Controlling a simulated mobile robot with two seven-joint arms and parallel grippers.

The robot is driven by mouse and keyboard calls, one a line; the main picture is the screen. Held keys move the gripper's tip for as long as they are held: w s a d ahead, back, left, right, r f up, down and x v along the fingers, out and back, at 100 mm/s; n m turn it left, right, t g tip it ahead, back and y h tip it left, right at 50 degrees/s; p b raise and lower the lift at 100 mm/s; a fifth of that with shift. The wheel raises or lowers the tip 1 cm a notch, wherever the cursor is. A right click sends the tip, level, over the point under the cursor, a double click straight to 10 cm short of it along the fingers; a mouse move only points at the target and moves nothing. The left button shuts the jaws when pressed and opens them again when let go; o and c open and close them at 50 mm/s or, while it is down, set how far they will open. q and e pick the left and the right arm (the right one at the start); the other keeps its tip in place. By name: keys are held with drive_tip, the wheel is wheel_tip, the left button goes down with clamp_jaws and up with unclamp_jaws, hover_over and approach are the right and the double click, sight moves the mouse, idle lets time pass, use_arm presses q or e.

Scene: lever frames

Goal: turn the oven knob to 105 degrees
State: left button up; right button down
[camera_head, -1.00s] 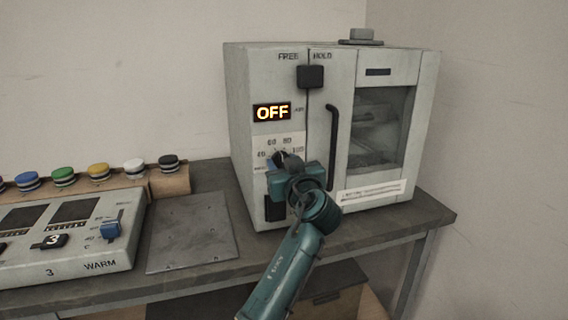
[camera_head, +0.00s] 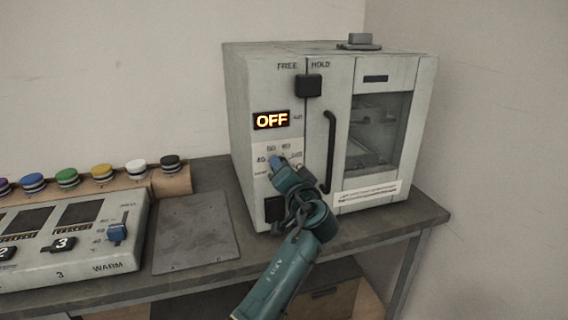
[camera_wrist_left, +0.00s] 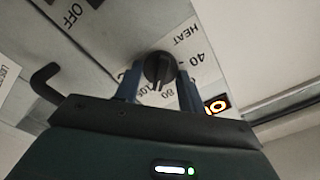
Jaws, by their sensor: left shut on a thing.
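The white oven (camera_head: 243,92) stands on the table with its display (camera_head: 271,120) reading OFF. My left gripper (camera_head: 277,161) is at the dial on the lower left of the oven front, its wrist tilted, and it hides the knob in the head view. In the left wrist view the dark round knob (camera_wrist_left: 158,67) sits between the two blue fingers of my left gripper (camera_wrist_left: 158,84), which is shut on it. A dial label (camera_wrist_left: 186,52) with HEAT and numbers shows around the knob. My right gripper is not in view.
A vertical door handle (camera_head: 330,150) is right of my gripper. A black slider (camera_head: 309,85) sits above, between FREE and HOLD. A control panel (camera_head: 100,255) and several coloured buttons stand at left, with a flat grey plate (camera_head: 195,232) beside the oven.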

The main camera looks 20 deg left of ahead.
use_arm(q)
drive_tip(key=m+p, duration=0.2)
drive_tip(key=m, duration=0.1)
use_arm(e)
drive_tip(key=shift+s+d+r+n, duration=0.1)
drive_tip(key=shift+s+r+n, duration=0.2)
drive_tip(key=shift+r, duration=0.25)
use_arm(q)
drive_tip(key=shift+m, duration=0.4)
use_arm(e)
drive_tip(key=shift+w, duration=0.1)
use_arm(q)
drive_tip(key=o, duration=1)
drive_tip(key=shift+c, duration=0.2)
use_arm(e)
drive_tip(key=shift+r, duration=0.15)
use_arm(q)
drive_tip(key=shift+f, duration=0.1)
